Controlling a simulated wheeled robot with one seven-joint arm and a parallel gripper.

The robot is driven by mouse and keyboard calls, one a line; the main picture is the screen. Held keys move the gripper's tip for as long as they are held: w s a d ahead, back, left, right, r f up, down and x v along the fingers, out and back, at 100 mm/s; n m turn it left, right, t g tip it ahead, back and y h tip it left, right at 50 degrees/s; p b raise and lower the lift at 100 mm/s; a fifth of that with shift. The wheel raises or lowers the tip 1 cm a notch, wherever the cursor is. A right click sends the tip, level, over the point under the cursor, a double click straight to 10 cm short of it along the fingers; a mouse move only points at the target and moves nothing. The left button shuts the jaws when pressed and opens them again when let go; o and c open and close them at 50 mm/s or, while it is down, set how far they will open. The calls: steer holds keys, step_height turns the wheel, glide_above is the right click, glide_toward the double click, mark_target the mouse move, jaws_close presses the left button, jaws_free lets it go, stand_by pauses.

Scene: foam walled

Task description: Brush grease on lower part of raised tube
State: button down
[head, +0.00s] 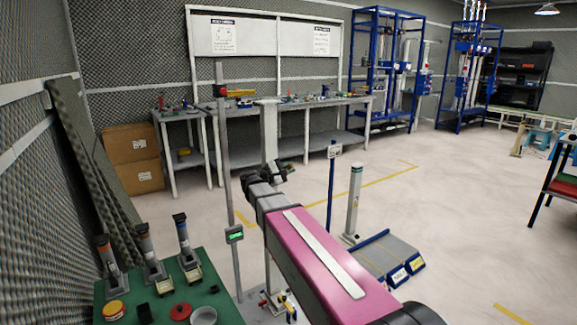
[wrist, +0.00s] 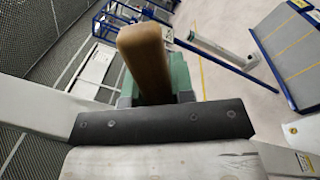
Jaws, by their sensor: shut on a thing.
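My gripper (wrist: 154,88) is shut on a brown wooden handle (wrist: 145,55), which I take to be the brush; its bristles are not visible. In the head view the pink arm reaches forward to a dark joint, and the held brush cannot be made out. A white upright tube (head: 354,200) with dark green bands near its top stands on the floor, right of my arm. It also shows in the wrist view (wrist: 222,52), apart from the handle. I cannot tell whether this is the raised tube, nor see any grease on it.
A grey post (head: 226,165) with a green display stands left of my arm. A green table (head: 222,292) at lower left holds several containers and upright tools. A blue-edged ramp (head: 385,258) lies right. Workbenches (head: 335,104) and blue frames stand behind.

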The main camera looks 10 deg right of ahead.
step_height(320, 180, down, 6)
steer(key=shift+f, duration=0.2)
stand_by(0.7)
steer(key=shift+s, duration=0.1)
steer(key=s+d, duration=0.2)
steer(key=s, duration=0.3)
steer(key=shift+s+d, duration=0.2)
steer(key=shift+s, duration=0.05)
stand_by(0.5)
steer(key=s, duration=0.1)
steer(key=s+d, duration=0.1)
steer(key=shift+s, duration=0.4)
steer(key=shift+w, duration=0.15)
stand_by(0.5)
steer(key=w+a, duration=0.3)
steer(key=w, duration=0.4)
stand_by(0.4)
